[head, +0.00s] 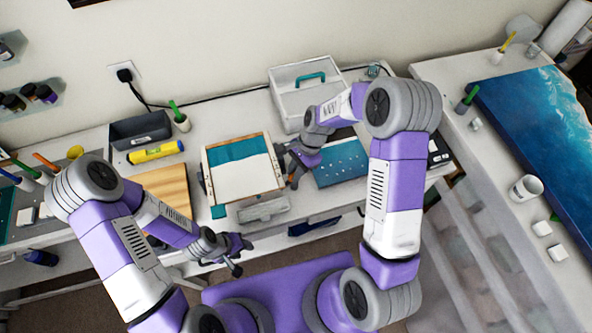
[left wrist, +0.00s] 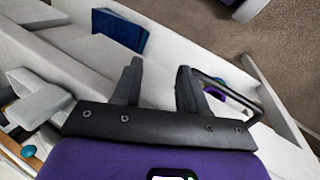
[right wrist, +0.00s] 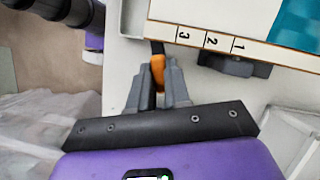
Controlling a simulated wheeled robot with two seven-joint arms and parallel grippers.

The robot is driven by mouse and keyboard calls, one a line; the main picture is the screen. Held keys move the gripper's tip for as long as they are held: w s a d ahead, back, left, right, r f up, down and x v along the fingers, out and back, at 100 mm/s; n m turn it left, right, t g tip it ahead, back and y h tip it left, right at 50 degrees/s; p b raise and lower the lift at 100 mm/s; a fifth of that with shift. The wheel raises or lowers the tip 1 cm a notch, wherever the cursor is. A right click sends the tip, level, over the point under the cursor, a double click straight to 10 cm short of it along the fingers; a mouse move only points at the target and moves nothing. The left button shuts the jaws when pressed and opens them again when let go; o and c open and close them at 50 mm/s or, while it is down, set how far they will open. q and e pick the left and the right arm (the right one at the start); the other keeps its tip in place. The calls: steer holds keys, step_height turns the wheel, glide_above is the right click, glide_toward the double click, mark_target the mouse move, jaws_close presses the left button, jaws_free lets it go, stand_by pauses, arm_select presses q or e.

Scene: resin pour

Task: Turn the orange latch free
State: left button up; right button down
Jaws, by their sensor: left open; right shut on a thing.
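The orange latch (right wrist: 157,65) shows in the right wrist view, between the fingertips of my right gripper (right wrist: 160,88), which is shut on it. It lies beside the edge of the pale board marked 1, 2, 3 (right wrist: 180,32). How far the latch is turned I cannot tell. My left gripper (head: 238,256) is open and empty, in front of the table; its spread fingers (left wrist: 158,88) show in the left wrist view.
A grey tray (head: 265,209) lies in front of the board. A blue panel (head: 340,170) lies to its right and a wooden board (head: 168,188) to its left. A white box with a teal handle (head: 290,88) stands behind. A dark clamp (right wrist: 235,65) sits at the board's edge.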

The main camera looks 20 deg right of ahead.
steer(key=n+g, duration=0.1)
steer(key=n, duration=0.2)
steer(key=shift+a+f+n+h, duration=0.1)
steer(key=shift+f+n+h, duration=0.05)
steer(key=shift+n+h, duration=0.25)
steer(key=n+g+h, duration=0.1)
steer(key=n, duration=0.2)
steer(key=shift+w+n, duration=0.1)
steer(key=shift+n, duration=0.2)
steer(key=n+h, duration=0.1)
steer(key=n, duration=0.2)
steer(key=n+g+h+b, duration=0.1)
steer(key=n, duration=0.2)
steer(key=shift+a+n, duration=0.2)
steer(key=shift+n, duration=0.1)
steer(key=shift+h, duration=0.3)
steer(key=c, duration=1.1)
jaws_free()
steer(key=v, duration=0.7)
steer(key=shift+w+r, duration=0.15)
steer(key=shift+r, duration=0.15)
